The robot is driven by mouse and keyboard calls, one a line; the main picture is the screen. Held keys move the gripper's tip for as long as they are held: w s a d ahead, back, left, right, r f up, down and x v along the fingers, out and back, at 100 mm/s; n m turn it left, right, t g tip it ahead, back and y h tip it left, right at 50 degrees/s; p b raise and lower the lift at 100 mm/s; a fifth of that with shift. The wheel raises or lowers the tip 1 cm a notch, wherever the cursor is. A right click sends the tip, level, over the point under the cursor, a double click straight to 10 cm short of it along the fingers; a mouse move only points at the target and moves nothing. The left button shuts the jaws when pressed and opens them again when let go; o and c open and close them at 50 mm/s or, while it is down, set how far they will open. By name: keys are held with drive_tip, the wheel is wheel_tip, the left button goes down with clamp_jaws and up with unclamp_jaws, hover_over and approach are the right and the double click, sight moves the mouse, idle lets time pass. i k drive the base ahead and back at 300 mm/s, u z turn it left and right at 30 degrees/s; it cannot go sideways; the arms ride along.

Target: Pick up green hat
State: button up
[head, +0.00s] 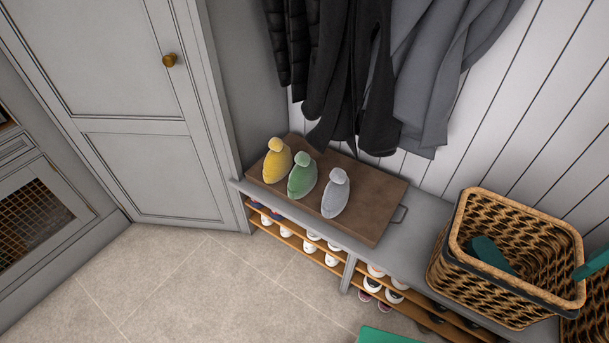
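The green hat (302,176) is a knitted-looking hat with a round bobble on top. It stands on a brown tray or board (383,205) on the bench. It is in the middle of a row, between a yellow hat (277,162) on its left and a pale grey hat (336,194) on its right, with small gaps between them. My gripper is not in view, so its state and distance from the hat do not show.
The grey bench (400,255) has shoe shelves (300,240) below. A wicker basket (450,250) stands on its right end. Dark coats (350,75) hang behind and above the hats. A grey cupboard door (150,170) is at left.

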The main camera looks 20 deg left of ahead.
sight(303, 178)
drive_tip(key=z, duration=2.05)
drive_tip(key=k, duration=1.7)
drive_tip(key=u, duration=2.1)
drive_tip(key=i, duration=0.45)
drive_tip(key=u, duration=0.1)
